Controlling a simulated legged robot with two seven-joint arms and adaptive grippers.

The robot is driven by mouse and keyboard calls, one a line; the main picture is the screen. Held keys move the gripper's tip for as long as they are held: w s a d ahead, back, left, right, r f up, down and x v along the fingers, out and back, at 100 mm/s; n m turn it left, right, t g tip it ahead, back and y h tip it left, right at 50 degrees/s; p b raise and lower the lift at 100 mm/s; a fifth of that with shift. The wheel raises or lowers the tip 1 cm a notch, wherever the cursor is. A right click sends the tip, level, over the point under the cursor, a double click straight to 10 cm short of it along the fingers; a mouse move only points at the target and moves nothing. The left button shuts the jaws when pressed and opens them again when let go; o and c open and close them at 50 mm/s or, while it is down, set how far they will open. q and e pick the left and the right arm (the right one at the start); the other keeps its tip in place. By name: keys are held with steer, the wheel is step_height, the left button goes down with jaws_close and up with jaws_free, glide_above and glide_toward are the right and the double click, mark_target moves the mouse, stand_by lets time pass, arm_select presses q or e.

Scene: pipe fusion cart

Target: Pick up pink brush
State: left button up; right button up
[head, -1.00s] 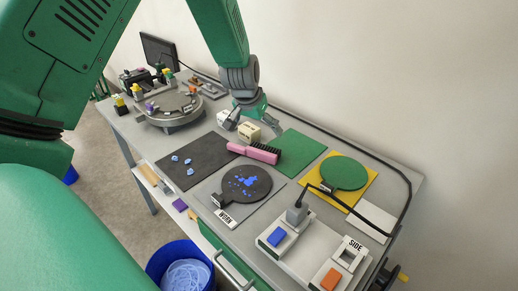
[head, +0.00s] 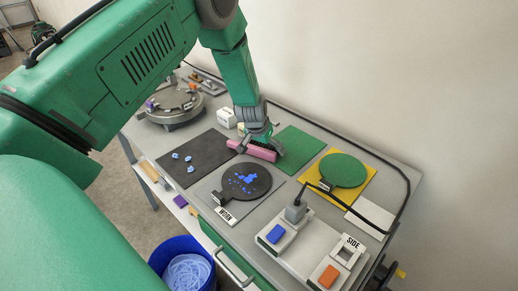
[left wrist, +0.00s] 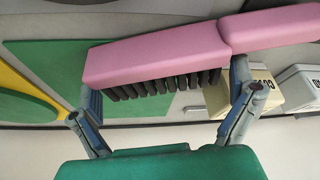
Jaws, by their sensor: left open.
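The pink brush (head: 252,150) lies on the grey cart top, between the dark mat and the green square. In the left wrist view the pink brush (left wrist: 160,50) spans the picture, its dark bristles hanging between my fingers. My left gripper (head: 262,142) is over the brush in the head view and hides part of it. In the left wrist view my left gripper (left wrist: 160,100) is open, one finger on each side of the bristles. I cannot tell whether the fingers touch the brush. My right gripper is not in view.
Pale blocks (head: 227,117) stand close behind the brush. A round dark pad with blue bits (head: 262,190) lies in front. A green disc (head: 343,171) on a yellow square, a switch box (head: 285,232) and a black cable (head: 408,195) are to the right. A blue bin (head: 205,255) stands below.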

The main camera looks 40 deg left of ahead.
arm_select(q)
steer(key=c, duration=0.9)
steer(key=shift+r, duration=0.1)
